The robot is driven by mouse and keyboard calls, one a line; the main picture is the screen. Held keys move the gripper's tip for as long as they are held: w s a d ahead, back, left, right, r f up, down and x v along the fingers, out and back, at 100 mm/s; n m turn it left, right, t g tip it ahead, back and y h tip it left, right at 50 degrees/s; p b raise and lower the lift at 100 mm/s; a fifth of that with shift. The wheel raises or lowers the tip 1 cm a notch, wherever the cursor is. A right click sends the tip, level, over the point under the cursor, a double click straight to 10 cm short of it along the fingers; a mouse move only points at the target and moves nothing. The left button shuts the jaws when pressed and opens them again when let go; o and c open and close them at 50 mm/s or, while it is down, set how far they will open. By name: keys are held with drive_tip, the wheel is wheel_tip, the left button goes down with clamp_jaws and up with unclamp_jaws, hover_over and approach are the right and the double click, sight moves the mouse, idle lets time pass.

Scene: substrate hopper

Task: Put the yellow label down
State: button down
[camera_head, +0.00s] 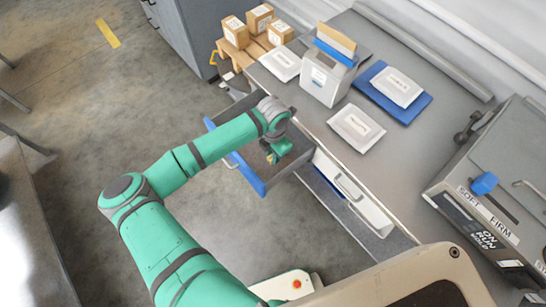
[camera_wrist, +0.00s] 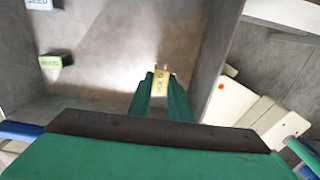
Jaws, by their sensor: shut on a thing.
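My gripper (camera_head: 275,156) reaches down over the open upper drawer (camera_head: 290,163) of the workbench. In the wrist view its two green fingers (camera_wrist: 160,93) are shut on the small yellow label (camera_wrist: 159,79), near the drawer's right wall (camera_wrist: 208,62). The yellow label shows as a tiny spot in the head view (camera_head: 270,158). I cannot tell whether it touches the drawer floor. A green label (camera_wrist: 50,62) lies in the drawer to the left. A pale label (camera_wrist: 42,4), its lettering partly cut off, is at the top left.
The drawer has a blue front (camera_head: 248,173). A second drawer (camera_head: 352,193) is lower right. On the bench (camera_head: 400,137) are a grey hopper box (camera_head: 322,82), several white packets, a blue tray (camera_head: 418,106) and a machine (camera_head: 500,190). Cartons (camera_head: 234,32) stand at the back.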

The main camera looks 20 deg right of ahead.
drive_tip(key=shift+w+f, duration=0.1)
drive_tip(key=shift+f, duration=1.55)
drive_tip(key=shift+f, duration=0.15)
drive_tip(key=c, duration=1.6)
unclamp_jaws()
drive_tip(key=shift+c, duration=0.2)
wheel_tip(320, 180, up, 12)
drive_tip(key=shift+r, duration=0.2)
